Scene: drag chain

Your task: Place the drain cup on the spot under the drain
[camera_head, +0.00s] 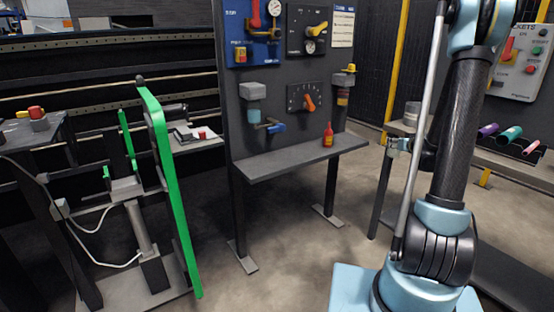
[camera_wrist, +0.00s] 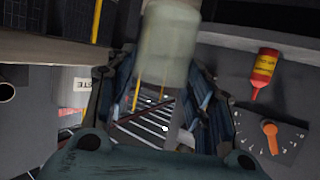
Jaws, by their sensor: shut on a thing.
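The drain cup (camera_wrist: 168,45), a pale grey-green cylinder, is between the fingers of my gripper (camera_wrist: 166,82) in the wrist view, and the gripper is shut on it. In the head view my gripper (camera_head: 400,144) is at the right, apart from the dark panel. A pale cylinder (camera_head: 412,113) shows just above it; I cannot tell whether this is the held cup. The drain (camera_head: 262,125), with a blue lever below a grey bowl, is on the panel's left side. The shelf (camera_head: 290,161) below it is bare there; no marked spot is clear.
A red bottle (camera_head: 328,135) stands on the shelf's right part and also shows in the wrist view (camera_wrist: 264,68). An orange knob (camera_head: 309,103) is on the panel. A bench with coloured tubes (camera_head: 508,135) is at the right. A green-framed stand (camera_head: 168,180) is at the left.

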